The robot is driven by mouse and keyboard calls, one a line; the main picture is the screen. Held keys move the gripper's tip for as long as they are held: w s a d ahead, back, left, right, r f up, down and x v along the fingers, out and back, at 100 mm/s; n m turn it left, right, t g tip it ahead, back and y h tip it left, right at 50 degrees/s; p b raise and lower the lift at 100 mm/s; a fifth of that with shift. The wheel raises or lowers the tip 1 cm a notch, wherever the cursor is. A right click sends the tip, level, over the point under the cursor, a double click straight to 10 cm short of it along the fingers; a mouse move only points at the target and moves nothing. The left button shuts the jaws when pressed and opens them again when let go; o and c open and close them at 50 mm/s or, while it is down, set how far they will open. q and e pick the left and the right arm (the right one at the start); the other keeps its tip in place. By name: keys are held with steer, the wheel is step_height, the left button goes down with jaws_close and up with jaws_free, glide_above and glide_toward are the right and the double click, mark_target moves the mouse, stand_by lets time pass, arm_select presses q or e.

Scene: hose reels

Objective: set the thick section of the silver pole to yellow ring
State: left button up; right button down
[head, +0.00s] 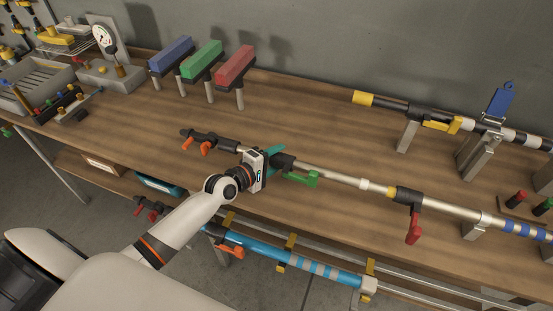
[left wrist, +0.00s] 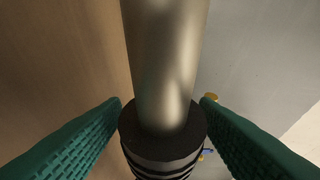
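The silver pole (head: 340,178) lies across the bench, running from black fittings with orange levers at left to blue bands at right. A black clamp with a green lever (head: 303,179) sits mid-pole. A yellow ring (head: 390,191) is further right, beside a black clamp with a red lever (head: 413,228). My left gripper (head: 276,160) is at the pole, just left of the green-lever clamp. In the left wrist view its teal fingers (left wrist: 160,99) stand apart on either side of the silver tube (left wrist: 165,60) and a black collar (left wrist: 162,150); contact is unclear. My right gripper is out of view.
Blue, green and red blocks (head: 203,60) on posts stand behind. Another pole (head: 392,104) rests on metal supports at the back right. A blue pole (head: 270,255) lies below the bench front. A gauge (head: 104,36) and trays stand at far left. The middle bench behind the pole is clear.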

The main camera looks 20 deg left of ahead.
arm_select(q)
steer(key=shift+o, duration=0.2)
steer(key=shift+d, duration=0.1)
steer(key=b+v, duration=0.1)
steer(key=v, duration=1)
steer(key=shift+s+r, duration=0.2)
steer(key=shift+s, duration=0.25)
